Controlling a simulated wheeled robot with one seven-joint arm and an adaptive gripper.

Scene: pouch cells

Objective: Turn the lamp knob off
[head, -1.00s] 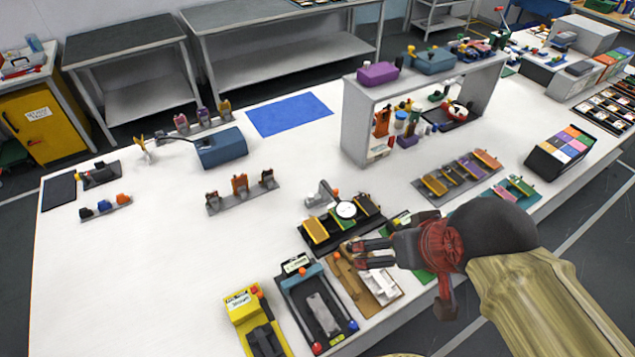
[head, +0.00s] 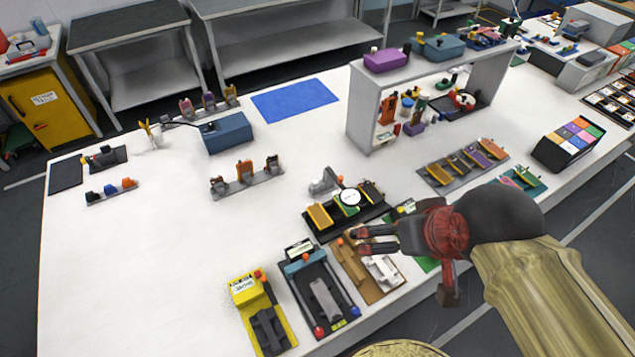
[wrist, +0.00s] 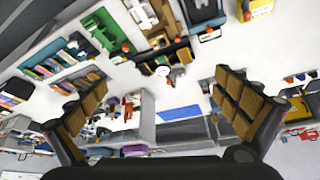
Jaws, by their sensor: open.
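A blue box (head: 228,133) stands toward the back left of the white table, with a thin dark bent arm running left from it to a small yellowish head (head: 150,135). It looks like the lamp. A small dark spot on its top may be the knob, but it is too small to tell. My gripper (head: 360,240) is open and empty, above the brown fixture near the table's front edge, well to the right of and nearer than the lamp. In the wrist view my gripper's two padded fingers (wrist: 160,108) are spread wide. I cannot make out the lamp there.
Between gripper and lamp stand a black dial-gauge fixture (head: 345,208) and a grey rack with upright clips (head: 247,182). A white shelf (head: 362,110) rises at the back right. A blue mat (head: 295,101) lies behind the lamp box. The table's left middle is clear.

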